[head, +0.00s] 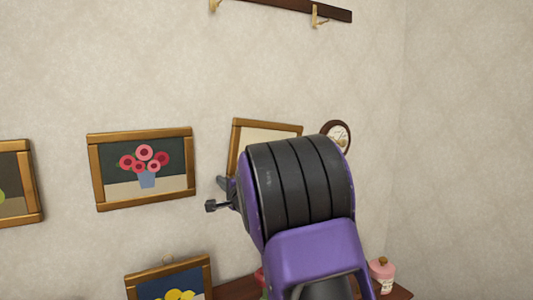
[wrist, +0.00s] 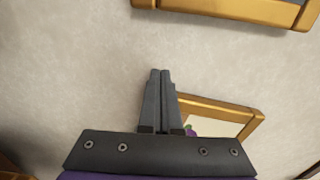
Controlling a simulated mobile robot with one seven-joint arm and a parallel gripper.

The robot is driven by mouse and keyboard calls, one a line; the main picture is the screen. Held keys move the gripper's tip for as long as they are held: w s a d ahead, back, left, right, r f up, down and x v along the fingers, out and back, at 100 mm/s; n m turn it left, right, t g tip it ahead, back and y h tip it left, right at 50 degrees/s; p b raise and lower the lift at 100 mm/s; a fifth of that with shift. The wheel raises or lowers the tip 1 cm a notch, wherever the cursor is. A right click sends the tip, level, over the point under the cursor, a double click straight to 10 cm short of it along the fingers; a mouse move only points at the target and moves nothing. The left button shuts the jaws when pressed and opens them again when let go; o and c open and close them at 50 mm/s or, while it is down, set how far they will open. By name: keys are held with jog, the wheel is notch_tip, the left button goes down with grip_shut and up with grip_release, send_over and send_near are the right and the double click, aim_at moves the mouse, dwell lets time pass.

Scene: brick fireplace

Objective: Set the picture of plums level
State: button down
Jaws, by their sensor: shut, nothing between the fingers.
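The picture that seems to be of plums hangs on the wall in a gold-brown frame (head: 268,126), mostly hidden behind my arm in the head view. Its top edge slopes down to the right, unlike the neighbouring flower picture, so it looks tilted. In the wrist view a corner of its frame (wrist: 222,107) shows beyond my fingers, with a small purple shape (wrist: 191,131) on a cream ground. My gripper (head: 213,195) is shut and empty, left of this frame in the head view. Its fingers (wrist: 160,72) are together in the wrist view; I cannot tell whether they touch anything.
A flower picture (head: 143,198) hangs to the left, close to my gripper. A yellow-motif picture (head: 168,268) is below, another picture (head: 20,213) at far left. A round frame (head: 342,129), a pegged rail (head: 300,6) and a pink jar (head: 382,275) are nearby.

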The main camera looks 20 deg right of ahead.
jog(key=shift+w+d+p, duration=0.2)
jog(key=shift+d+p, duration=0.4)
jog(key=shift+d, duration=0.4)
jog(key=shift+w+d+p, duration=0.15)
jog(key=shift+d+p, duration=0.4)
jog(key=shift+d, duration=0.45)
dwell(1.3)
jog(key=shift+a, duration=0.1)
jog(key=shift+s+a, duration=0.25)
jog(key=shift+a, duration=0.7)
jog(key=s+d+b, duration=0.1)
jog(key=s, duration=0.6)
jog(key=shift+s+d, duration=0.25)
jog(key=shift+s, duration=0.1)
